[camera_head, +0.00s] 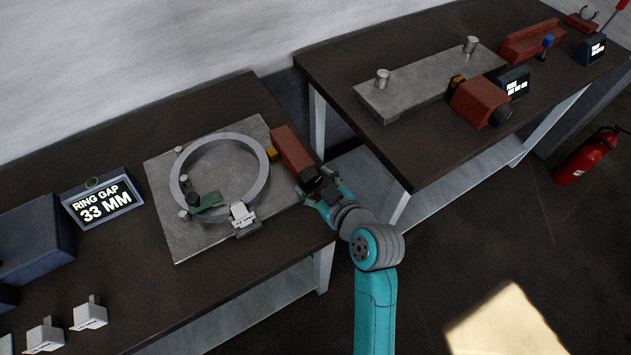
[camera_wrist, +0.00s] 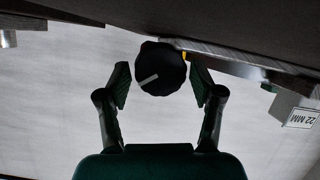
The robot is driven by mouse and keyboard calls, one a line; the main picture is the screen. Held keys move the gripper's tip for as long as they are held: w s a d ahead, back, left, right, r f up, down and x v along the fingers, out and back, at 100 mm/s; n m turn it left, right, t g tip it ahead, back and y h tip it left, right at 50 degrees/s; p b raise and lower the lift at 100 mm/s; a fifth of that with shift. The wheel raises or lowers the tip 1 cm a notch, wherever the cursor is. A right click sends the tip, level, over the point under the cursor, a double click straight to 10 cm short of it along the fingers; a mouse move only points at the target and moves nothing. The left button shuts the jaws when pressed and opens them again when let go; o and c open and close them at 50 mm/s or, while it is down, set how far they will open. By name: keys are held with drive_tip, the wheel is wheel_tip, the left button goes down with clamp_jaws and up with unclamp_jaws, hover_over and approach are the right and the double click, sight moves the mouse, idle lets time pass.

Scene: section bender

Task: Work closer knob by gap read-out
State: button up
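The closer is a red block (camera_head: 292,150) on the right edge of the grey plate (camera_head: 165,168), with a yellow tip facing the steel ring (camera_head: 264,172). Its black knob (camera_head: 311,175) faces my gripper (camera_head: 318,190). In the wrist view the knob (camera_wrist: 160,69) shows a white pointer line slanting down to the left. My gripper (camera_wrist: 160,88) is open, one finger on each side of the knob, with a small gap visible at both sides. The read-out (camera_head: 102,203) shows RING GAP 33 MM.
A white block (camera_head: 241,215) sits at the ring's front; a white block in the wrist view (camera_wrist: 297,116) reads 22 MM. A green clamp-like piece (camera_head: 205,203) lies at the ring's lower left. A second bench (camera_head: 425,150) with another red unit (camera_head: 478,100) stands right.

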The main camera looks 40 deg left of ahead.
drive_tip(key=c, duration=0.6)
drive_tip(key=shift+w+m+g, duration=0.15)
drive_tip(key=shift+m+g, duration=0.25)
drive_tip(key=shift+m, duration=0.1)
drive_tip(key=shift+c, duration=0.2)
drive_tip(key=shift+m+g+y, duration=0.5)
drive_tip(key=shift+m+g, duration=0.1)
drive_tip(key=shift+m, duration=0.4)
drive_tip(key=o, duration=1.2)
drive_tip(key=shift+c, duration=0.2)
drive_tip(key=shift+d, duration=0.1)
drive_tip(key=v, duration=1.2)
